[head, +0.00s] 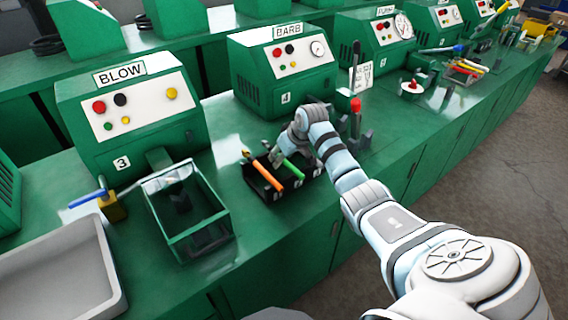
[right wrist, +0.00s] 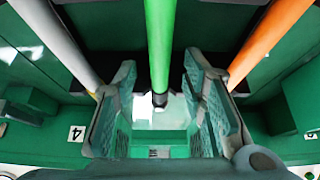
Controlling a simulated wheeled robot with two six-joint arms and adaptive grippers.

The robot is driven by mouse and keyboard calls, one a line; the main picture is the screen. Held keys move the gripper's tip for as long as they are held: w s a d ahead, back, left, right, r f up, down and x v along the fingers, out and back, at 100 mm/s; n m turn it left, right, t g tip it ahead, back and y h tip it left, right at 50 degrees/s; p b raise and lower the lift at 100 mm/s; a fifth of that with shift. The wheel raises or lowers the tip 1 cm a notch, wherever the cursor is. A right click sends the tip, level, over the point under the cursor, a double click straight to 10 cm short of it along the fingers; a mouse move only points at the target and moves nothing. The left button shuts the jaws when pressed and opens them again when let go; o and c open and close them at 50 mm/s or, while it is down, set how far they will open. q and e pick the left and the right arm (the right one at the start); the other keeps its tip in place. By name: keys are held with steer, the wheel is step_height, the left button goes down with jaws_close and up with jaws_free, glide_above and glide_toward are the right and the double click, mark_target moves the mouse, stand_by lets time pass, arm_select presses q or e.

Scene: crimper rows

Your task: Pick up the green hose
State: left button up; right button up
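The green hose (head: 293,169) lies slanted in a black rack (head: 265,189) on the green bench, beside the orange hose (head: 287,173). In the right wrist view the green hose (right wrist: 160,45) comes down between the two fingers of my right gripper (right wrist: 163,110), with gaps on both sides. The gripper is open and holds nothing. A grey hose (right wrist: 58,42) is to the left of the fingers and the orange hose (right wrist: 268,40) to the right. In the head view my right gripper (head: 279,157) is at the rack, partly hidden. My left gripper is not in view.
The BLOW machine (head: 130,115) and the BARB machine (head: 285,75) stand behind the rack. A clear-sided green box (head: 190,215) and a grey tray (head: 60,275) are to the left. A red-topped tool (head: 356,115) stands right of my wrist.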

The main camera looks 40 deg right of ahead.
steer(key=shift+f+p, duration=0.2)
steer(key=shift+p, duration=0.15)
stand_by(0.4)
jaws_close()
